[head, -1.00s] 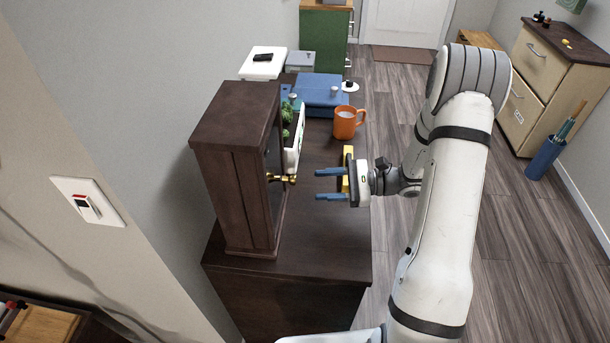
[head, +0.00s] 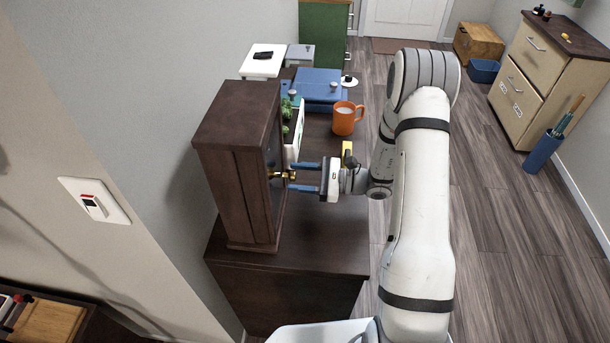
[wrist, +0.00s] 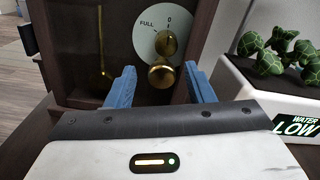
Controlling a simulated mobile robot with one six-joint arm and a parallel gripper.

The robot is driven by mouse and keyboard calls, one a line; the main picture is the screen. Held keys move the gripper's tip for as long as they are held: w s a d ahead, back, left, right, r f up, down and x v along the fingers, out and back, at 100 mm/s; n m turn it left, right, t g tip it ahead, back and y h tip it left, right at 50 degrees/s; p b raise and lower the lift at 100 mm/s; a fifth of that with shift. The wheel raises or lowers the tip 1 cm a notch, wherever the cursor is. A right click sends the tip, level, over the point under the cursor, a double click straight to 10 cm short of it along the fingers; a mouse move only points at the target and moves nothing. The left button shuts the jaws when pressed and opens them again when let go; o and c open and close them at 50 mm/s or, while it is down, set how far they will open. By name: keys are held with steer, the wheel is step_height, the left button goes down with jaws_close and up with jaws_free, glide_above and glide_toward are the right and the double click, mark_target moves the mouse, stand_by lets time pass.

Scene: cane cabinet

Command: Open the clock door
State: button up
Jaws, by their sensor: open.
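The clock (head: 236,170) is a tall dark brown wooden case standing on a dark cabinet top. Its front faces right, toward my gripper, and looks closed. A brass knob (head: 279,175) sticks out from the front; in the wrist view the brass knob (wrist: 161,75) shows between and beyond my blue fingertips. Behind it is a white dial (wrist: 157,38) marked "FULL" and "0", with a brass piece at its centre. My gripper (head: 291,182) is open, one finger on each side of the knob's line. Whether the fingers touch the knob I cannot tell.
A planter (wrist: 275,105) with green leaves and a "WATER LOW" display stands close to the right in the wrist view. An orange mug (head: 345,120), blue box (head: 320,88) and yellow object (head: 347,149) are on the cabinet top (head: 320,245). Its near part is clear.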

steer(key=shift+c, duration=0.6)
steer(key=shift+f, duration=0.1)
jaws_close()
